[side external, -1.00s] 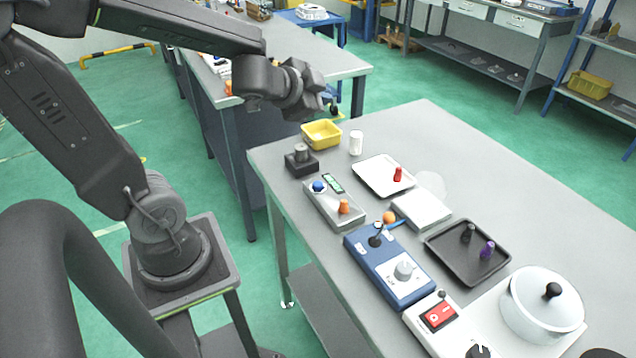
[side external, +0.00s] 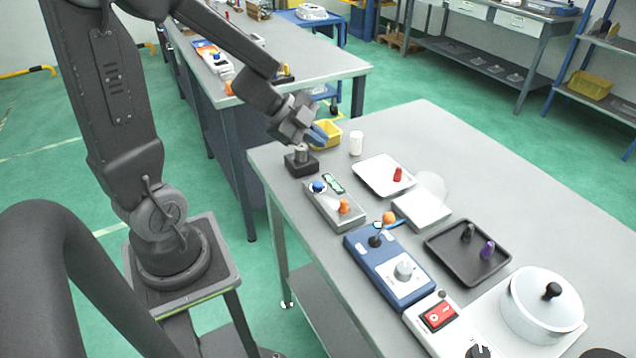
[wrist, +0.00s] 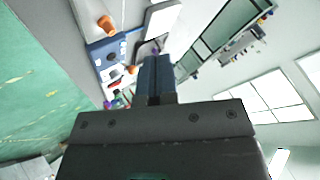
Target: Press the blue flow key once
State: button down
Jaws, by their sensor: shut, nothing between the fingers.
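The blue key (side external: 318,186) is a round blue button on the left end of a grey control box (side external: 347,216). My gripper (side external: 321,134) is shut and empty, with blue fingers tilted down to the right. It is above the table's far left end, behind and above the blue key, and apart from it. In the wrist view the shut fingers (wrist: 155,72) show in the middle; I cannot make out the blue key there.
A black block with a grey knob (side external: 301,161) stands just behind the control box. A yellow bin (side external: 326,134) is behind the fingers, with a white cylinder (side external: 356,143) beside it. A blue lever box (side external: 390,265) stands in front. A white tray (side external: 384,175) lies to the right.

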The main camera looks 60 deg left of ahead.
aim_at(317, 185)
jog(key=shift+f, duration=4.4)
jog(key=shift+f, duration=0.1)
jog(key=shift+f, duration=0.3)
jog(key=shift+f, duration=0.45)
jog(key=shift+r, duration=0.9)
jog(key=shift+r, duration=2.5)
